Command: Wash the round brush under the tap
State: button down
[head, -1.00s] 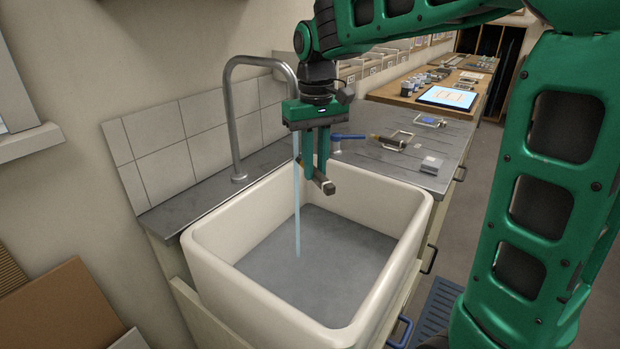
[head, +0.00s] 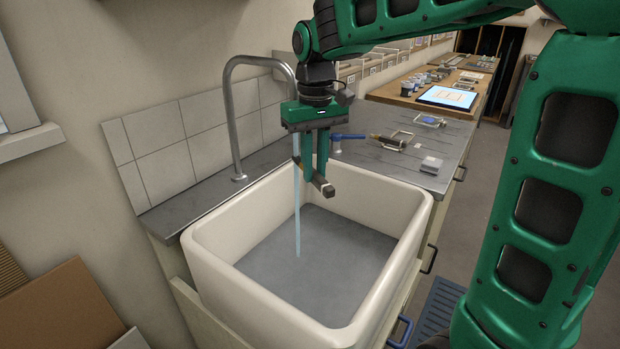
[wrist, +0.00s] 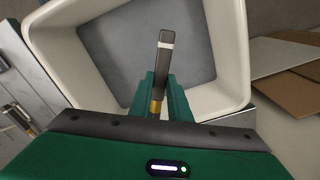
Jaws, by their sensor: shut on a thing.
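My gripper (head: 314,172) hangs over the sink (head: 205,257), pointing down, and is shut on the round brush (head: 324,187). In the wrist view the brush (wrist: 164,55) has a dark shaft with a pale band, and a brass-coloured part (wrist: 155,107) between the fingers. The tap (head: 232,110) arches over the sink from the back left, and a pale blue water stream (head: 298,215) falls from it into the basin. The brush's brass-coloured end is close to the stream in the head view; I cannot tell whether water touches it. The bristles are not clearly visible.
A blue lever (head: 348,136) stands on the worktop (head: 455,150) behind the sink. Another tool with a brass-coloured part (head: 385,141) and a small grey block (head: 431,165) lie to its right. Brown boards (head: 75,310) lean at the lower left.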

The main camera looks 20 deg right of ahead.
jog(key=shift+w+d, duration=0.25)
jog(key=shift+w, duration=0.2)
jog(key=shift+d, duration=0.1)
jog(key=s+d, duration=0.4)
jog(key=d, duration=0.2)
jog(key=shift+d, duration=0.35)
dwell(0.4)
jog(key=shift+s, duration=0.1)
dwell(1.1)
jog(key=s+d+r, duration=0.2)
jog(key=d+r, duration=0.2)
jog(key=shift+s, duration=0.3)
jog(key=shift+d, duration=0.1)
dwell(0.5)
